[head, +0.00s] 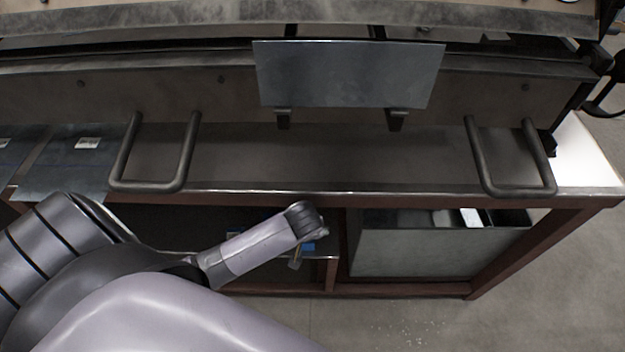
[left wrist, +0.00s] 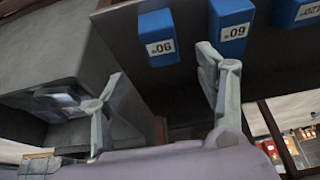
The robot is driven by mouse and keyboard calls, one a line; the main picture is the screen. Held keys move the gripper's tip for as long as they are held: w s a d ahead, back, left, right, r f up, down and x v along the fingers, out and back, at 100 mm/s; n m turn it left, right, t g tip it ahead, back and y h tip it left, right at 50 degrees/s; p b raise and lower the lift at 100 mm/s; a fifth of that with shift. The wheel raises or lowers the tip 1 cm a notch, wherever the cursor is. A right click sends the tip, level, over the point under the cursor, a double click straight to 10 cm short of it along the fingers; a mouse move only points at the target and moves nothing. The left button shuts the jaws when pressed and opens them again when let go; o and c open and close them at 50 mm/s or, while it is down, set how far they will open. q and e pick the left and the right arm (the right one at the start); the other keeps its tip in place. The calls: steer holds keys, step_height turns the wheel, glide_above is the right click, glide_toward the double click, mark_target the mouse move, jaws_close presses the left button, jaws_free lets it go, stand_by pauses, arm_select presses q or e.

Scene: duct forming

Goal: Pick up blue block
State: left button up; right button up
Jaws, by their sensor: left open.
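Three blue blocks with white number labels show in the left wrist view: one at the upper middle (left wrist: 157,32), one right of it (left wrist: 232,25), and one cut off at the top right corner (left wrist: 298,12). My left gripper (left wrist: 160,64) is open and empty, with its fingers spread. Its right finger overlaps the lower left edge of the block on the right; I cannot tell whether they touch. In the head view, my left gripper (head: 296,256) is mostly hidden behind its wrist, under the bench top, with a bit of blue (head: 309,247) beside it.
The blocks are on a dark shelf (head: 270,289) below the bench top. A grey metal bin (head: 430,252) stands right of the shelf. A bending machine with two bar handles (head: 150,187) (head: 517,191) and a metal sheet (head: 350,75) is above. Clear floor lies in front.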

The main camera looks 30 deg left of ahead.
arm_select(q)
steer(key=b+x, duration=0.1)
steer(key=x, duration=0.4)
steer(key=shift+f, duration=0.1)
steer(key=b+x, duration=0.1)
steer(key=x, duration=0.4)
steer(key=shift+s, duration=0.1)
steer(key=shift+w+a+f, duration=0.2)
steer(key=shift+f, duration=0.35)
steer(key=c, duration=1.5)
